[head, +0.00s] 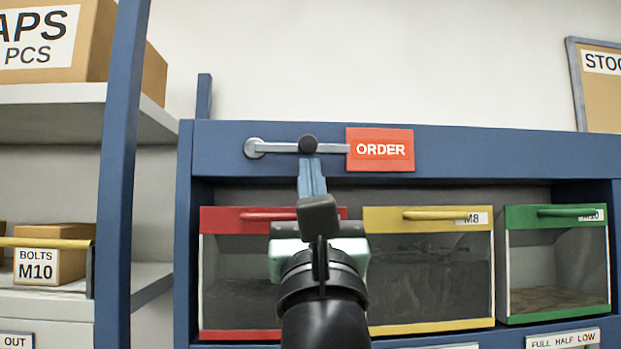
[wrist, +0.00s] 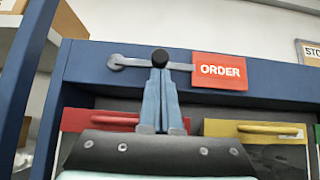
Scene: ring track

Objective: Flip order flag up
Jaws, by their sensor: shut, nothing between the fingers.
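The order flag is a red plate (head: 380,149) with white lettering "ORDER" on a grey bar (head: 328,149), in front of the blue top rail. The bar lies level, with a round pivot (head: 254,148) at its left end and a black knob (head: 308,145) partway along. The wrist view also shows the red plate (wrist: 220,71) and the knob (wrist: 160,56). My gripper (head: 310,162) is shut and empty, its blue fingers pointing up with the tips just under or at the knob. I cannot tell whether they touch it. The fingertips (wrist: 160,72) overlap the bar in the wrist view.
Below the rail sit a red-framed bin (head: 240,214), a yellow-framed bin (head: 428,220) and a green-framed bin (head: 557,212), with handles in front. A blue post (head: 122,150) and shelves with boxes (head: 50,252) stand at left. The wall above the rail is clear near the flag.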

